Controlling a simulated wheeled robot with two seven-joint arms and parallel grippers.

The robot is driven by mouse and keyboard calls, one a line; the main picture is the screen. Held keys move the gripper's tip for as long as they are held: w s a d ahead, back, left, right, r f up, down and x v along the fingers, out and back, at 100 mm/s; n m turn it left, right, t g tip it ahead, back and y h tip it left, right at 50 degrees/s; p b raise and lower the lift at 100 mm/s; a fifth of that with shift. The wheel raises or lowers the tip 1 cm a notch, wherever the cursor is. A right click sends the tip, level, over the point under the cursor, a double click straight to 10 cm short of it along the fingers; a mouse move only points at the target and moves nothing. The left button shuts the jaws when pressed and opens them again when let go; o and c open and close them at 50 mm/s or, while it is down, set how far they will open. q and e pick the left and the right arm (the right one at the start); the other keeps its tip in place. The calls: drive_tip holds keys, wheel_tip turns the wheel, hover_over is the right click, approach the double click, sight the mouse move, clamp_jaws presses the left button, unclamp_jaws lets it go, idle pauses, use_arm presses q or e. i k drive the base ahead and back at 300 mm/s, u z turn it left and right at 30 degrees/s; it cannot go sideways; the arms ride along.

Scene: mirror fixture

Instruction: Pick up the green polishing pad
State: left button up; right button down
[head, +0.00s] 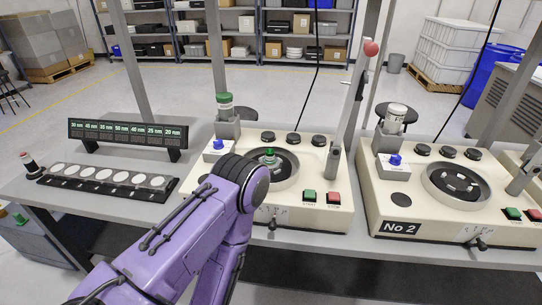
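No thing in view can be told for certain as the green polishing pad. A small green-topped piece (270,155) sits in the round bowl (287,176) of the nearer polishing machine (327,170). A small green round item (19,218) also shows at the far left, below the table top; it is too small to tell what it is. A purple arm of mine rises from the bottom and bends in front of the nearer machine, covering its left front. Neither gripper shows in the head view.
A black tray (97,190) with several white discs lies on the table's left, before a labelled size sign (128,133). A green-capped bottle (225,106) stands on the nearer machine. Machine No 2 (408,205) is at right. Grey posts rise behind.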

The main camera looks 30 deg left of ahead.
sight(269, 158)
drive_tip(key=z, duration=0.9)
drive_tip(key=k, duration=0.9)
drive_tip(key=u, duration=1.25)
drive_tip(key=i, duration=0.3)
drive_tip(key=z, duration=0.1)
